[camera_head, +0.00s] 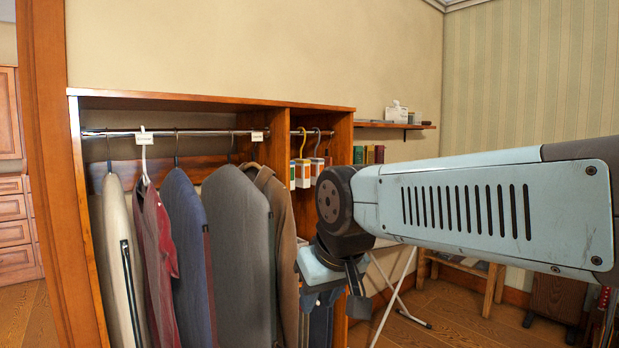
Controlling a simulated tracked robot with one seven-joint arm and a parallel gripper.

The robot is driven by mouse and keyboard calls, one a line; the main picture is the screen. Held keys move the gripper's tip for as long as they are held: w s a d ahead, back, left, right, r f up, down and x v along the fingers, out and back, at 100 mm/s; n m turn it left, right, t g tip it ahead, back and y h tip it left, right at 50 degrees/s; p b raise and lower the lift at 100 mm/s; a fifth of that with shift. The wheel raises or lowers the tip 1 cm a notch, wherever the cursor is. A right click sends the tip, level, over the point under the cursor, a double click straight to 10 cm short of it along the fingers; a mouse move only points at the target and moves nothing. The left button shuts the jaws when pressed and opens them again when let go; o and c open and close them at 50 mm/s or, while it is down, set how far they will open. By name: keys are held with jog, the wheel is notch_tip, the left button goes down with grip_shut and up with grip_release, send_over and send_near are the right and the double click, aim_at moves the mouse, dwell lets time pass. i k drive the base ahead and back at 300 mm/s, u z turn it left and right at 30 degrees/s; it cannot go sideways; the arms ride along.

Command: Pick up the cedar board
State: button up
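I cannot make out a cedar board for certain in the head view. My gripper (335,297) hangs at the end of my pale blue arm, in front of the right part of the wooden wardrobe (215,102). It points downward, and dark finger parts show below the pale wrist. Whether the fingers are open or shut is unclear, and I see nothing clearly held. My arm and gripper hide part of the wardrobe's right compartment and the area behind it.
Several garments, including a grey garment bag (237,250), hang in the left compartment. Small labelled boxes (302,173) show below hangers on the right. A wall shelf (420,127) holds a tissue box (397,113). White folding legs (393,292) and a wooden stand (490,290) are on the right floor.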

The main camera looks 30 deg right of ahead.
aim_at(328, 161)
jog(key=z, duration=0.1)
jog(key=i, duration=0.45)
jog(key=z, duration=0.7)
jog(key=i, duration=1.15)
jog(key=z, duration=0.45)
